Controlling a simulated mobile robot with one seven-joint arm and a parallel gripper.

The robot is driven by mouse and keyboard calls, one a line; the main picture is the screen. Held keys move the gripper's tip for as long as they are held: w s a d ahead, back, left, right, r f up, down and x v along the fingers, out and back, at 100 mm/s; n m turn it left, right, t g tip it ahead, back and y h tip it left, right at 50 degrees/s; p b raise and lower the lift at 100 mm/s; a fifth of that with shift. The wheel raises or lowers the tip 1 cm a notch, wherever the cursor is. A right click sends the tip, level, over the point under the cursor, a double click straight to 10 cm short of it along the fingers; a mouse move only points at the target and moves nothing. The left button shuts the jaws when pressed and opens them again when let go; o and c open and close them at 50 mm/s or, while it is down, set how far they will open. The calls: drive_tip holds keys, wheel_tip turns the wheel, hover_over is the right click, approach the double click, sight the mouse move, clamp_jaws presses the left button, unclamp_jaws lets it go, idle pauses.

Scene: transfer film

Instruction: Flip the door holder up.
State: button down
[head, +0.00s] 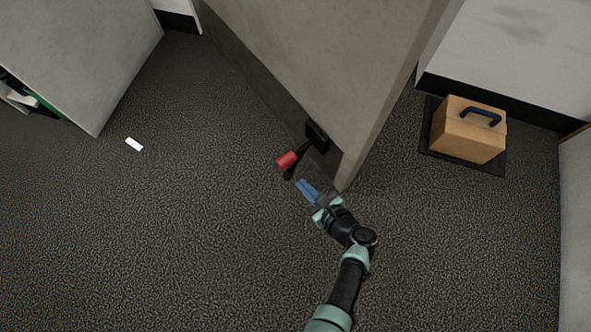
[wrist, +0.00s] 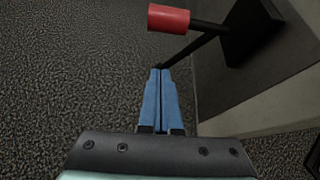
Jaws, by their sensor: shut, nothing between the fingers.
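The door holder (head: 303,153) is a black arm with a red cylinder, fixed by a black bracket (head: 316,136) low on the grey door (head: 320,60). The arm slants down from the bracket, away from the door face. In the wrist view the red cylinder (wrist: 168,19) is at the top and the black arm (wrist: 192,49) runs down left from the bracket. My gripper (head: 301,184) has blue fingers, shut and empty, just below the holder near the door's edge. In the wrist view its fingertips (wrist: 160,71) appear at the arm's lower end; I cannot tell whether they touch.
A cardboard box (head: 468,132) with a blue handle stands on a dark mat (head: 436,157) at right, beyond the door. A grey cabinet (head: 80,60) is at the upper left. A small white object (head: 134,144) lies on the carpet.

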drive_tip(key=p+v, duration=0.1)
drive_tip(key=v, duration=0.3)
idle(0.6)
